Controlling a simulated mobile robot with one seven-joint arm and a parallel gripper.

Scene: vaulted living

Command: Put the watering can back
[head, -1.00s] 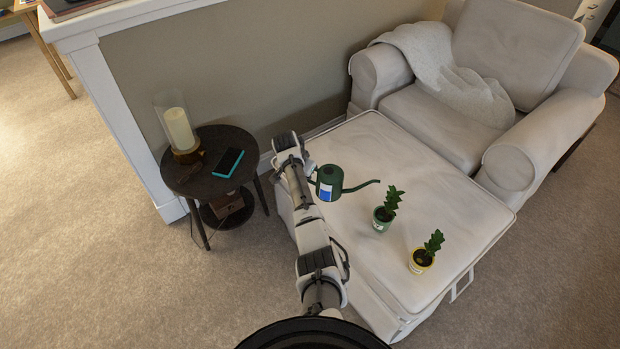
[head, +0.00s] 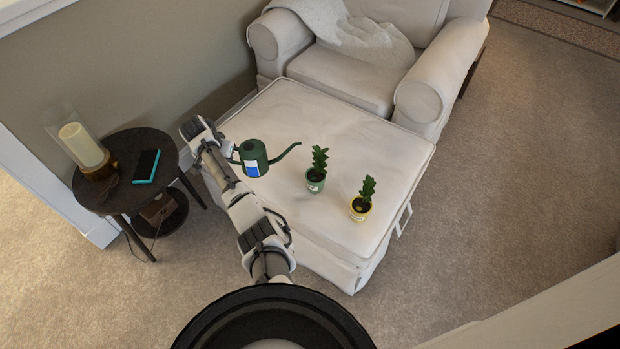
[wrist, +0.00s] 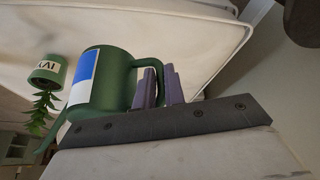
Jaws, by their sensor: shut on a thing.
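A dark green watering can (head: 254,160) with a blue and white label and a long thin spout is held by my gripper (head: 233,150) at the near left part of the cream ottoman (head: 350,133). Its spout points right in the head view. In the wrist view the can (wrist: 103,80) shows its handle between the two purple-grey fingers of my gripper (wrist: 158,88), which are shut on it. I cannot tell whether the can's base touches the ottoman.
A plant in a green pot (head: 315,181) and one in a yellow pot (head: 360,208) stand on the ottoman. A cream armchair (head: 350,78) adjoins its back. A dark round side table (head: 120,190) at left holds a candle lamp (head: 83,147) and a teal-edged phone (head: 146,166).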

